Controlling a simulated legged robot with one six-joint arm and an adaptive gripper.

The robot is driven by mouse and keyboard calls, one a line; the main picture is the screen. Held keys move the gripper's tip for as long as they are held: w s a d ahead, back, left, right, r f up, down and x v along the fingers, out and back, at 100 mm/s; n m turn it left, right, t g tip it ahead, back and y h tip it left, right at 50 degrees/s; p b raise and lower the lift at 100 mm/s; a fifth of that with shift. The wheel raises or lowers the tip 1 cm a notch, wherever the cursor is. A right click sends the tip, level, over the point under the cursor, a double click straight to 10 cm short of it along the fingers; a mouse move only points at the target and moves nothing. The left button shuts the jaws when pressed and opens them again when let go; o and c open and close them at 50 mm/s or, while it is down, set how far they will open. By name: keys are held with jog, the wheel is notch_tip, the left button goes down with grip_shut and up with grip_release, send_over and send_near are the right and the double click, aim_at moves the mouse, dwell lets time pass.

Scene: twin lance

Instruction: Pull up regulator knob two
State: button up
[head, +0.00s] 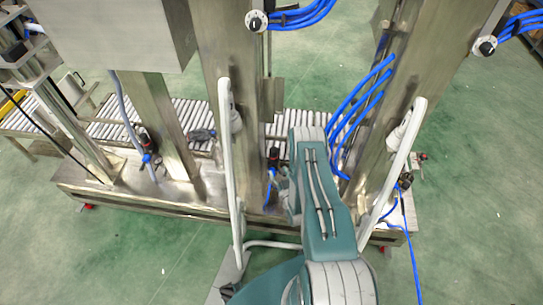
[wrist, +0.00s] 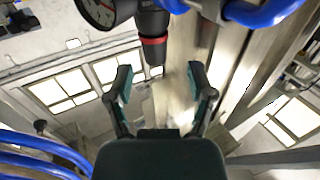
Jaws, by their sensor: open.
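A dark regulator with a red ring on its knob (wrist: 153,48) shows in the wrist view, with a round pressure gauge (wrist: 103,10) beside it. My gripper (wrist: 162,82) is open, its two fingers spread apart. The end of the knob reaches toward the gap between the fingertips, closer to the left finger, and I see no grip on it. In the head view a dark and red regulator (head: 273,157) stands just left of my arm, which largely hides my gripper. No number is readable on the knob.
Another regulator (head: 147,143) stands farther left on the metal frame (head: 190,203). Blue hoses (head: 357,105) hang right of my arm. White upright handles (head: 228,170) flank the arm at left and right. A roller conveyor (head: 190,112) runs behind. Green floor is open in front.

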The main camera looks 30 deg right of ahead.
aim_at(276, 159)
jog(key=w, duration=0.2)
jog(key=w+d, duration=0.1)
jog(key=w, duration=0.1)
jog(key=w+d, duration=0.1)
jog(key=w, duration=0.2)
jog(key=shift+w+d, duration=0.1)
jog(key=shift+d, duration=0.05)
jog(key=shift+w, duration=0.35)
jog(key=shift+w+a, duration=0.25)
jog(key=shift+a, duration=0.1)
